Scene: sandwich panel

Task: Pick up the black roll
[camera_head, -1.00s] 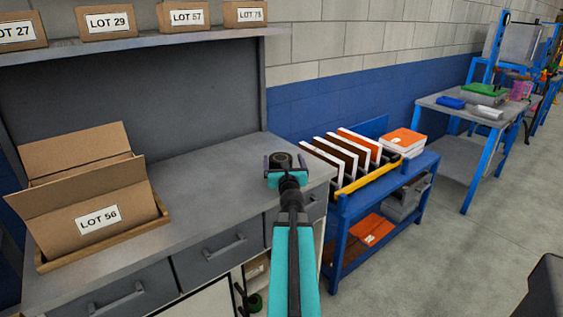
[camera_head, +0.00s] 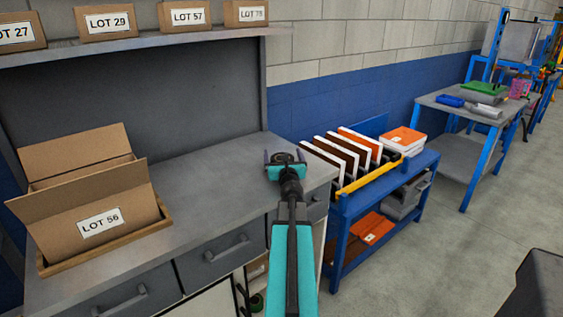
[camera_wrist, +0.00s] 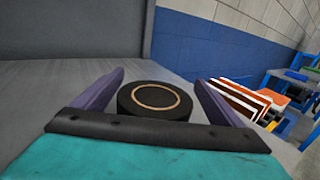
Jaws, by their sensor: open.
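The black roll (camera_wrist: 154,98) lies flat on the grey workbench top, with a tan ring showing on its upper face in the wrist view. My gripper (camera_wrist: 160,88) is open, with one purple finger on each side of the roll and a small gap showing beside it. The front edge of the roll is partly hidden by the dark bar of my gripper. In the head view my gripper (camera_head: 285,158) is at the right end of the bench, and the roll is mostly hidden behind it.
An open cardboard box (camera_head: 95,220) marked LOT 56 sits in a tray at the bench's left. A blue rack (camera_head: 345,205) with upright panels (camera_head: 345,150) stands close to the bench's right end. The bench (camera_head: 200,180) between box and gripper is clear. Labelled boxes line the shelf above.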

